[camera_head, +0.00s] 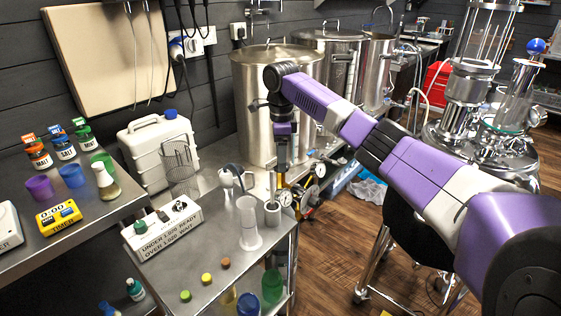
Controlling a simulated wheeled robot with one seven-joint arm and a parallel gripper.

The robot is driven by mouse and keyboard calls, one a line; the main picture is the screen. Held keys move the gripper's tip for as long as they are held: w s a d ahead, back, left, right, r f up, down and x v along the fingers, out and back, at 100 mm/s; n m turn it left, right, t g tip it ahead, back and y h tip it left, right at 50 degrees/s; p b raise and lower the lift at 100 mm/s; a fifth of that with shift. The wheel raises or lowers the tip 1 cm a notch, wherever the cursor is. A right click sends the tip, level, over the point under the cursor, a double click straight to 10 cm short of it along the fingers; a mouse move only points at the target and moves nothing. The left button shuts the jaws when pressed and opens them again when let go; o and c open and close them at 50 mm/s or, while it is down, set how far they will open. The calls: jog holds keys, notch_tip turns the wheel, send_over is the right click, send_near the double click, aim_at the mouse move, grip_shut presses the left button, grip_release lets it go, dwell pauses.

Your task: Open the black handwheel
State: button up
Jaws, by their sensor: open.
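My purple and white arm reaches in from the right, and its wrist stands in front of the nearest steel kettle (246,95). My gripper (281,168) points down beside the lower part of that kettle, above the back of the steel cart. Its jaws are open, with nothing seen held between them. I cannot clearly make out the black handwheel. A cluster of red, yellow and black fittings with round gauges (320,170) sits low, just right of my gripper. The fittings are small and partly hidden, so I cannot tell whether my fingers touch any of them.
More steel kettles (376,72) stand behind my arm. A glass and steel apparatus (470,100) stands right. Wooden floor is open between.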

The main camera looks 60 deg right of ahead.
jog(key=shift+f, duration=1.05)
jog(key=shift+c, duration=0.2)
jog(key=c, duration=1.3)
jog(key=shift+r, duration=0.1)
